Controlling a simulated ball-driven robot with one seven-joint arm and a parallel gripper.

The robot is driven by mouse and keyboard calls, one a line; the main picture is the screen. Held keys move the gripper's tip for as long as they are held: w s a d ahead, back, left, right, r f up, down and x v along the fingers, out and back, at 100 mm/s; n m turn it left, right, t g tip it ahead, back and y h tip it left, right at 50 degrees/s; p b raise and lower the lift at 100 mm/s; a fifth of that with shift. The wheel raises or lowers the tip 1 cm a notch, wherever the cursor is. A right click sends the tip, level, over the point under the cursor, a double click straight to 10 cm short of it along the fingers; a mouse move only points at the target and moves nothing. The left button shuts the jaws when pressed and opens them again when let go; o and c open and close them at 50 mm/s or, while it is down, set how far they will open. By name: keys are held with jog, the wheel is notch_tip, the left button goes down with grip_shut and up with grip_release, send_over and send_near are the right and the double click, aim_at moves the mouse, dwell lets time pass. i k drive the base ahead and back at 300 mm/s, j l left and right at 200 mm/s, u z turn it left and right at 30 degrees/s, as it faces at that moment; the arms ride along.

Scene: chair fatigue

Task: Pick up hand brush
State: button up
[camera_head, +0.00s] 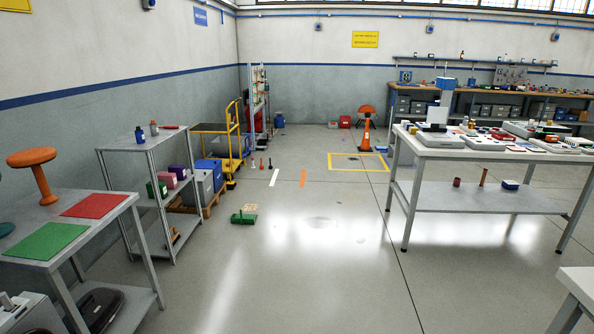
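I cannot make out a hand brush for certain at this size. A low green item with a small brown part on top (244,217) lies on the floor left of centre; it may be a brush, but its shape is too small to tell. A small brown item (174,235) on the bottom shelf of the grey shelf unit is also unclear. My gripper and arm are not in view.
The grey shelf unit (150,146) and a table with red and green mats (50,239) stand at left. A white workbench (475,155) stands at right, a table corner at lower right. The central floor is open.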

aim_at(174, 238)
jog(key=i, duration=3.85)
jog(key=i+u, duration=0.15)
jog(key=i, duration=0.8)
jog(key=i+l+u, duration=0.1)
jog(key=i, duration=0.85)
jog(key=i+u, duration=0.2)
jog(key=i, duration=0.45)
jog(key=i+u, duration=0.15)
jog(key=i, duration=0.5)
jog(key=i+l+u, duration=0.2)
jog(key=i, duration=0.45)
jog(key=i+u, duration=0.35)
jog(key=i, duration=0.25)
jog(key=i+l+u, duration=0.35)
jog(key=i, duration=0.25)
jog(key=l+u, duration=0.2)
jog(key=u, duration=0.2)
jog(key=k+l+u, duration=0.1)
jog(key=u, duration=0.25)
jog(key=k+l+u, duration=0.1)
jog(key=u, duration=0.3)
jog(key=k+l+u, duration=0.35)
jog(key=k+l, duration=0.55)
jog(key=k, duration=0.15)
